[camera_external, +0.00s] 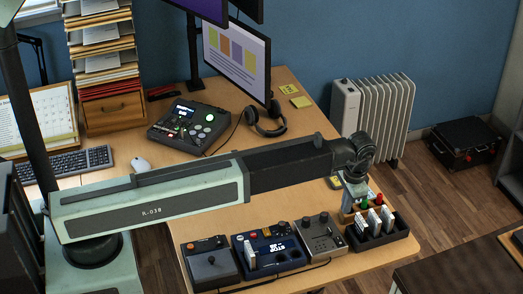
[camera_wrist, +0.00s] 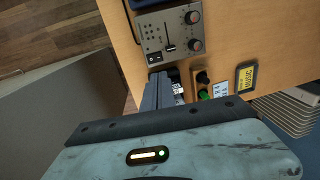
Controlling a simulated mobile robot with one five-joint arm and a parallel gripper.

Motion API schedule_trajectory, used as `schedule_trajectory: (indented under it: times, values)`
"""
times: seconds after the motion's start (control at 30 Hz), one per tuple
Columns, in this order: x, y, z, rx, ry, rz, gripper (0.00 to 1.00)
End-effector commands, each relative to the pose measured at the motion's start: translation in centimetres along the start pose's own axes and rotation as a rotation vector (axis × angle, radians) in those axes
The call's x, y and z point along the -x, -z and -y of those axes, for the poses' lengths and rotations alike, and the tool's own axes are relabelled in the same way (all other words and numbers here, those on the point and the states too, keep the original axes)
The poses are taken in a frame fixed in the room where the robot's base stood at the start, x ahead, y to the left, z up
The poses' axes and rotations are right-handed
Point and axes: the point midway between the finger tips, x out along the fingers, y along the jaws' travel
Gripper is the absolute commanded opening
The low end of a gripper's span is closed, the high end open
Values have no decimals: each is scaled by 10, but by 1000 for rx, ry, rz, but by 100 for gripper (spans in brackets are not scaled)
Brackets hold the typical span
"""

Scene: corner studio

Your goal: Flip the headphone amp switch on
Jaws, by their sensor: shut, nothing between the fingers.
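A grey box with knobs and a slider (camera_external: 320,236), likely the headphone amp, stands near the table's front edge, rightmost of three devices. Its label is too small to read. In the wrist view the box (camera_wrist: 168,30) is at the top centre, with a small black switch (camera_wrist: 154,57) at its lower left corner. I cannot tell the switch's position. My gripper (camera_external: 352,196) is to the right of the box, over the dark tray's left end in the outside view. Its fingers are shut and empty. In the wrist view they point up toward the box, near the switch corner.
Headphones (camera_external: 266,124) lie further back. My arm crosses above the table.

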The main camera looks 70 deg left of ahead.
Motion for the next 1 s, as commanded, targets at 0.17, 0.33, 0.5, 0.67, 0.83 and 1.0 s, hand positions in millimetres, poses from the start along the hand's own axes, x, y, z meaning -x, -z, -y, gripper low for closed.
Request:
schedule_trajectory:
  times: [0.17, 0.33, 0.5, 0.67, 0.83, 1.0]
  values:
    - [-30, 0, -1, 0, 1, 0, 0]
    - [-65, 0, -1, 1, 1, 0, 0]
    - [-99, 0, -1, 1, 1, 0, 0]
    - [-128, 0, -1, 1, 1, 0, 0]
    - [-137, 0, 0, 0, 1, 0, 0]
    - [-135, 0, 0, 0, 1, 0, 0]
